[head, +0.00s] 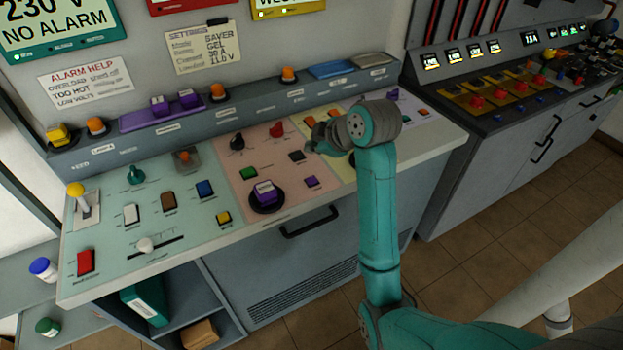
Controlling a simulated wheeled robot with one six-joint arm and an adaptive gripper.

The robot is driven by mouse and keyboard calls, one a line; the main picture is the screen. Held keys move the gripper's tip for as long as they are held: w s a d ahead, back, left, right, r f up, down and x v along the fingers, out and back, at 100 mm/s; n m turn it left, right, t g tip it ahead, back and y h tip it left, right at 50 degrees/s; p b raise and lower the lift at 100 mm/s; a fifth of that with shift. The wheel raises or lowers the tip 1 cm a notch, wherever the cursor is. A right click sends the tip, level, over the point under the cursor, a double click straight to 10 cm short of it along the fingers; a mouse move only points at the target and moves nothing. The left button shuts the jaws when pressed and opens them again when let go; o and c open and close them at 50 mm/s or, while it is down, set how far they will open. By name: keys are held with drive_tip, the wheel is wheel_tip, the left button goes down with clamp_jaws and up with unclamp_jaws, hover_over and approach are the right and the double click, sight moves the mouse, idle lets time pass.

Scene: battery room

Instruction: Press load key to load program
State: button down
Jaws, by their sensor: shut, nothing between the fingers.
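My teal and grey arm reaches over the control desk (330,205) from the right. My gripper (316,144) is shut and empty over the pink and yellow panels, right of the middle. It hides part of the yellow panel and whatever is directly beneath it. I cannot tell whether it touches anything. Several keys show on the desk: a red one (86,262), a white one (131,214), a brown one (168,202), a blue one (205,188), a dark one (297,156) and a purple one (312,182). Their labels are too small to read, so I cannot tell which is the load key.
A purple knob (265,193) and a dark knob (237,142) stand up on the pink panel. A yellow-topped lever (77,190) and a slider (146,244) are at the left. Orange buttons line the back ledge. A second console (500,110) stands at the right.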

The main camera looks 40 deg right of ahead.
sight(313, 181)
drive_tip(key=shift+f, duration=4)
drive_tip(key=shift+f, duration=0.15)
drive_tip(key=shift+f, duration=0.25)
drive_tip(key=shift+f, duration=0.45)
drive_tip(key=shift+r, duration=0.9)
drive_tip(key=shift+r, duration=0.15)
drive_tip(key=shift+r, duration=2.35)
